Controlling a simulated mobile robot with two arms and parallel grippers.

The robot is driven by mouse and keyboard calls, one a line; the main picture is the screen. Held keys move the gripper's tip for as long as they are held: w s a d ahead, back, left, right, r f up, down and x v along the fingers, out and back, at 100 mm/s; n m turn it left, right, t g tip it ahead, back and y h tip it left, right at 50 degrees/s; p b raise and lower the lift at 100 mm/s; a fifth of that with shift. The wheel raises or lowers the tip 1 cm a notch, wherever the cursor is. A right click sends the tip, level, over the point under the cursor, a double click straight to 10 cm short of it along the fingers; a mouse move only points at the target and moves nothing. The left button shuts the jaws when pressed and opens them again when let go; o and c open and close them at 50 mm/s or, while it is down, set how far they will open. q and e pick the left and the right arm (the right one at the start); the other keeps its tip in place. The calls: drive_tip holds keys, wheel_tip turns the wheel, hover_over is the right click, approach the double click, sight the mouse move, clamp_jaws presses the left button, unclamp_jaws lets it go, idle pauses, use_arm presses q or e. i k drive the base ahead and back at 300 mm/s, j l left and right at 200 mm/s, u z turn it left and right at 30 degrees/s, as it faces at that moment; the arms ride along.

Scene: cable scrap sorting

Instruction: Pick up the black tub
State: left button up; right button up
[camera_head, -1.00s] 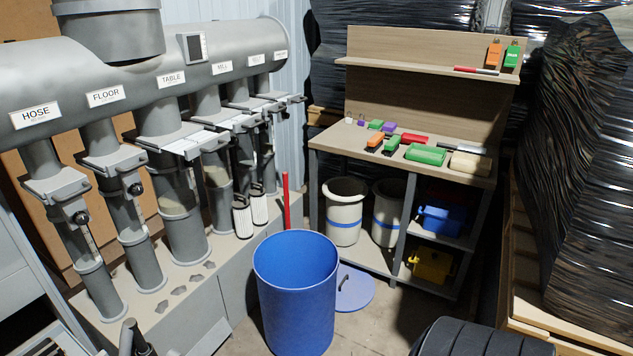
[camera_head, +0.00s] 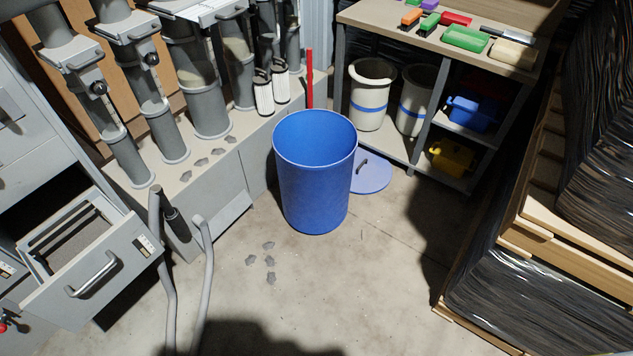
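I cannot make out a black tub in the head view. The largest container in sight is a tall blue bin (camera_head: 315,185), standing open and upright on the floor. Neither of my grippers is in view.
A blue lid (camera_head: 371,176) lies beside the bin. Two pale buckets (camera_head: 371,105) with blue bands stand under the workbench (camera_head: 397,17), near blue (camera_head: 472,113) and yellow (camera_head: 452,158) cases. An open drawer (camera_head: 95,275) and grey hose (camera_head: 205,290) are at left, wrapped pallets (camera_head: 540,290) at right. Central floor is mostly clear.

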sight(54, 247)
drive_tip(key=u, duration=1.75)
drive_tip(key=l+u, duration=0.2)
drive_tip(key=u, duration=0.2)
drive_tip(key=l+u, duration=0.2)
drive_tip(key=u, duration=0.2)
